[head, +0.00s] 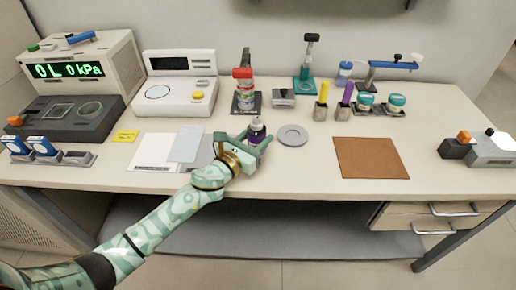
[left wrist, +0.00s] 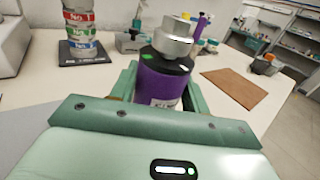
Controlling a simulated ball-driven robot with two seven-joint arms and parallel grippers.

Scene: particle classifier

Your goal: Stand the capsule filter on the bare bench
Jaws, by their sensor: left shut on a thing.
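The capsule filter (head: 257,131) appears to be the purple cylinder with a black top and a silver fitting. It looks upright in my left gripper (head: 254,142), near the front middle of the bench (head: 310,178). In the left wrist view, the filter (left wrist: 160,84) sits between the green fingers of the gripper (left wrist: 160,95), which is shut on its body. Its lower part is hidden by the gripper, and I cannot tell whether its base touches the bench. My right gripper is not in view.
A grey round dish (head: 293,135) lies just right of the filter, with a brown mat (head: 370,158) farther right. White sheets (head: 155,152) lie to the left. A stack of labelled cans (head: 244,96) stands behind. Bare bench shows in front of the dish.

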